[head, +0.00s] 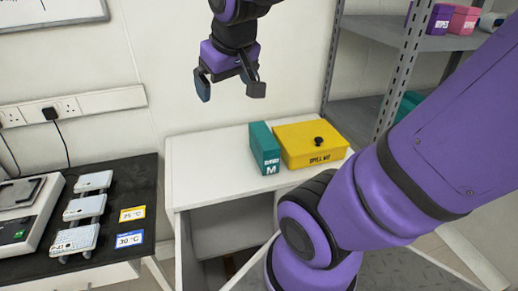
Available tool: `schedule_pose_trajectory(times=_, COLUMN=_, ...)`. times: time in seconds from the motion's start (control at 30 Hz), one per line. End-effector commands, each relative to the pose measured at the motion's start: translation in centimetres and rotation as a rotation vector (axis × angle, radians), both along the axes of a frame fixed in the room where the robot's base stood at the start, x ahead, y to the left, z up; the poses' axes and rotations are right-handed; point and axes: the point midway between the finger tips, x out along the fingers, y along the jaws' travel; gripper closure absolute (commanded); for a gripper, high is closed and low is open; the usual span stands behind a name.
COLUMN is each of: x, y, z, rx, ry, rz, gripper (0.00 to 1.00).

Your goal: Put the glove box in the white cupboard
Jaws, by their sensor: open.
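The glove box, a teal upright box (265,150) with a white M on its front, stands on top of the white cupboard (205,165), left of a yellow box. The cupboard's front is open below the top and shows a grey inside (240,225); my arm hides its right part. My gripper (230,90) is open and empty, pointing down in front of the wall, above and left of the glove box and apart from it.
A black bench (115,240) with pipette-like devices and temperature cards is at left. A grey metal shelf (405,40) with purple and pink boxes rises at right. The cupboard top's left part is clear.

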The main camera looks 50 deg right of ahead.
Motion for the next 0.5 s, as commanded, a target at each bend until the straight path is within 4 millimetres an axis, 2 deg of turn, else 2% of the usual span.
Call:
schedule_pose_trajectory(times=0.17, x=2.1, y=-2.3, z=-1.7, rx=-0.013, ry=0.016, rz=-0.052, gripper=0.02)
schedule_pose_trajectory(times=0.5, x=6.3, y=-9.1, z=-7.1, rx=-0.027, ry=0.040, rz=-0.167, gripper=0.02)
